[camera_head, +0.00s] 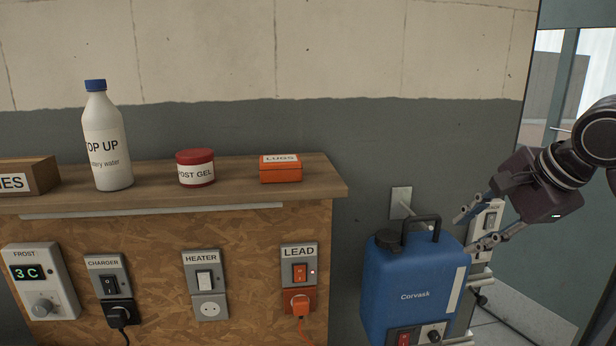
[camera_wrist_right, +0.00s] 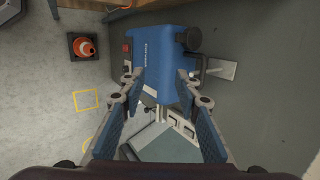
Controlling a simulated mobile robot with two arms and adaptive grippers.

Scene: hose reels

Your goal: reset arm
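My right gripper (camera_head: 466,229) comes in from the right in the head view. It is open and empty, with its two fingers apart near the upper right of a blue Corvask unit (camera_head: 405,279) with a black handle. In the right wrist view the open fingers (camera_wrist_right: 160,88) point toward the same blue unit (camera_wrist_right: 155,45), with nothing between the pads. I cannot tell whether a finger touches the unit. My left gripper is not in view.
A wooden shelf (camera_head: 240,187) holds a white bottle (camera_head: 107,145), a red-lidded jar (camera_head: 195,168) and an orange LUGS box (camera_head: 281,169). Below it are a FROST thermostat (camera_head: 38,280) and several switches. An orange cone (camera_wrist_right: 84,47) stands on the floor. A door is at right.

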